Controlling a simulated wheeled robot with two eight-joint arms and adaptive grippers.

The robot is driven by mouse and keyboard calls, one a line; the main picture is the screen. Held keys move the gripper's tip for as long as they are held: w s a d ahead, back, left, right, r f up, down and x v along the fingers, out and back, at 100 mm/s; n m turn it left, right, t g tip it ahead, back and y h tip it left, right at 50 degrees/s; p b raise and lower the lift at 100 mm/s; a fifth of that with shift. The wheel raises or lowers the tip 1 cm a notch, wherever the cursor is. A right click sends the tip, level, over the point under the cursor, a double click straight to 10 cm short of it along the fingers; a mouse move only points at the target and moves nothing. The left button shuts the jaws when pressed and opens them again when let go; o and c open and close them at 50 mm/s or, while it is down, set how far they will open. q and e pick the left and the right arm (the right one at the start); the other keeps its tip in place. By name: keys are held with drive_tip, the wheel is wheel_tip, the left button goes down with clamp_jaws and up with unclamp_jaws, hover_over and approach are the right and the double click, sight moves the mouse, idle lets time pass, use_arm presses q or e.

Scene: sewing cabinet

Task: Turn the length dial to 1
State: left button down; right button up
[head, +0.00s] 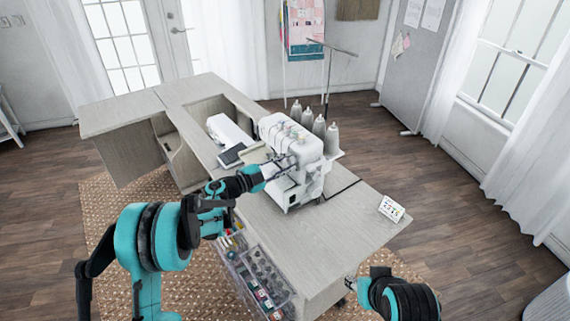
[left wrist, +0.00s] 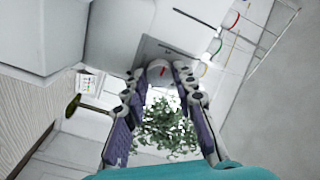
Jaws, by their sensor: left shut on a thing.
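The white serger (head: 302,145) stands on the cabinet top with its dials facing my left arm. My left gripper (head: 284,166) reaches to its side. In the left wrist view, the left gripper (left wrist: 159,75) is shut on a round pale dial (left wrist: 158,68), one fingertip on each side of it. In the head view the arm and gripper hide the dial. My right gripper (head: 350,284) is low at the cabinet's front right, apart from the serger; its jaws are too small to judge.
Several thread cones (head: 319,127) stand behind the serger. A white sewing machine (head: 229,131) sits in the cabinet recess at the left. A small card (head: 391,208) stands at the right end. Clear bins (head: 262,280) hang on the cabinet front. The top right of the serger is clear.

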use_arm(q)
drive_tip(key=c, duration=1.2)
unclamp_jaws()
drive_tip(key=shift+a, duration=0.1)
drive_tip(key=v, duration=1.1)
drive_tip(key=shift+s+a, duration=0.25)
drive_tip(key=shift+a, duration=0.05)
